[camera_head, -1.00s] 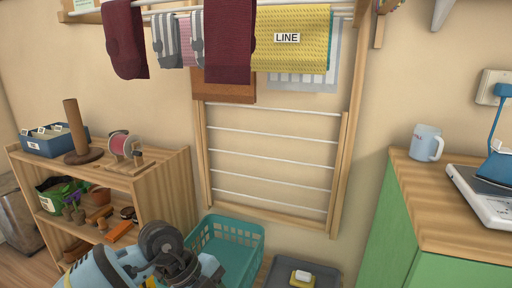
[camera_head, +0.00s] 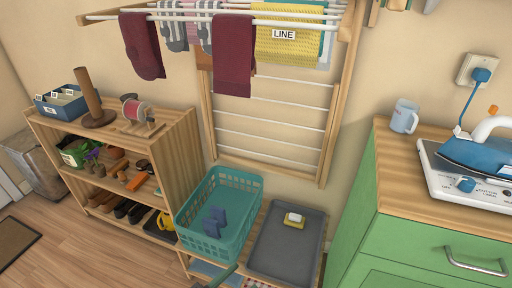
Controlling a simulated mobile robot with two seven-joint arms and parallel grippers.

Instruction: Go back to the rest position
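Neither of my grippers is in view, and no arm of mine can be made out for sure. In front of me a wall drying rack (camera_head: 325,160) holds two dark red socks (camera_head: 234,60), a striped grey pair (camera_head: 172,32) and a yellow cloth (camera_head: 290,40) with a LINE label. Below it stands a teal laundry basket (camera_head: 240,178) with a small blue item (camera_head: 214,222) inside. What the blue item is, I cannot tell.
A wooden shelf (camera_head: 180,135) with shoes and brushes stands at left. A grey tray (camera_head: 283,250) with a small yellow and white block (camera_head: 294,220) is right of the basket. A green cabinet (camera_head: 400,235) with a mug (camera_head: 404,117) and iron (camera_head: 478,150) is at right.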

